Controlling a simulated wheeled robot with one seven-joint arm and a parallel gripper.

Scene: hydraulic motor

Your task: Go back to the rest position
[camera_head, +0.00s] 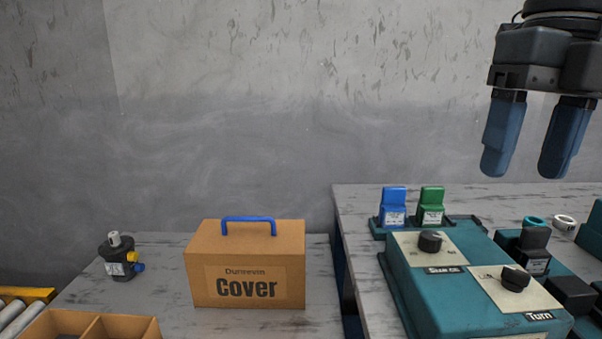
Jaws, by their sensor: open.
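My gripper (526,170) hangs at the upper right of the head view. Its two blue fingers point down and stand apart, with nothing between them. It is in the air above the right-hand table (360,215) and touches nothing. A brown box labelled Cover (245,265) with a blue handle (248,220) stands on the same table.
A teal control box (430,305) with two black knobs stands on the right table. Behind it are a blue block (394,205) and a green block (431,205). Two rings (563,222) lie further right. A divided carton (128,327) and rollers (12,312) are at lower left.

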